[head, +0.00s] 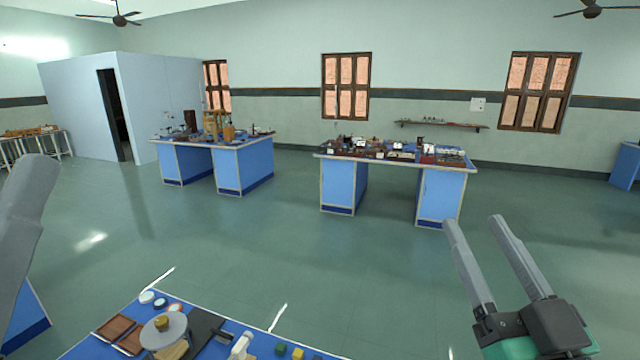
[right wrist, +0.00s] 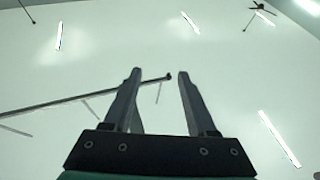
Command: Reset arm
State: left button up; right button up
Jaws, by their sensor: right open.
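My right gripper (head: 473,221) is raised at the lower right of the head view, with its two long grey fingers apart and nothing between them. In the right wrist view the gripper (right wrist: 159,75) points up toward the pale ceiling, open and empty. A grey link (head: 27,205) of my left arm shows at the left edge of the head view. My left gripper itself is not visible.
A blue bench (head: 85,347) at the bottom holds a round-topped instrument (head: 164,330), brown trays (head: 116,328) and small blocks. Two blue benches (head: 245,168) (head: 440,194) with apparatus stand farther back. Open green floor (head: 250,235) lies between.

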jog(key=s+r+t+y+p, duration=0.1)
jog(key=s+r+t+p, duration=0.35)
jog(key=s+r, duration=0.95)
pick_arm(q)
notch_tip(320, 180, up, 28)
jog(key=p, duration=2.3)
jog(key=shift+p, duration=0.4)
pick_arm(e)
notch_tip(320, 180, up, 24)
jog(key=w, duration=0.1)
jog(key=shift+w+a+r, duration=0.2)
jog(key=shift+w+r, duration=0.05)
jog(key=shift+w, duration=0.15)
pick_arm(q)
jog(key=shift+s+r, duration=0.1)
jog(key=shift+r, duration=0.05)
